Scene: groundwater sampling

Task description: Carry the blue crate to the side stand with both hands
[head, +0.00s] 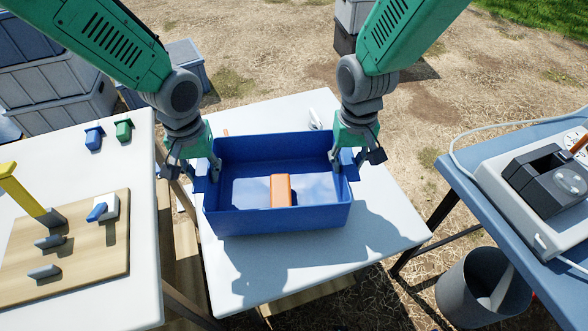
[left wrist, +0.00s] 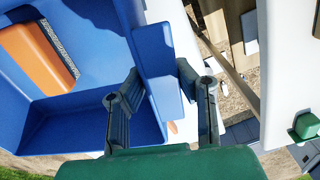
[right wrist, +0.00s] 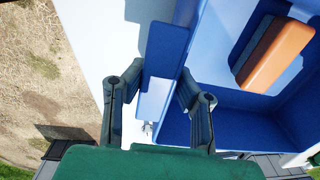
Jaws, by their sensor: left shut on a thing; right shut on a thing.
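The blue crate (head: 280,222) is upright in the middle of the head view, over a white stand (head: 345,262). An orange block (head: 281,190) lies inside it. My left gripper (head: 198,168) is shut on the crate's left handle, which is between its fingers in the left wrist view (left wrist: 160,78). My right gripper (head: 352,158) is shut on the right handle, also seen in the right wrist view (right wrist: 160,78). The crate's shadow falls on the stand in front of it; I cannot tell for sure whether its base touches the top.
A white table (head: 110,305) with a wooden board (head: 110,235) stands at left. A blue-topped table (head: 470,205) with a device (head: 545,180) stands at right, with a grey bucket (head: 470,290) below. Grey bins (head: 55,80) are stacked at back left. The stand's front right is clear.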

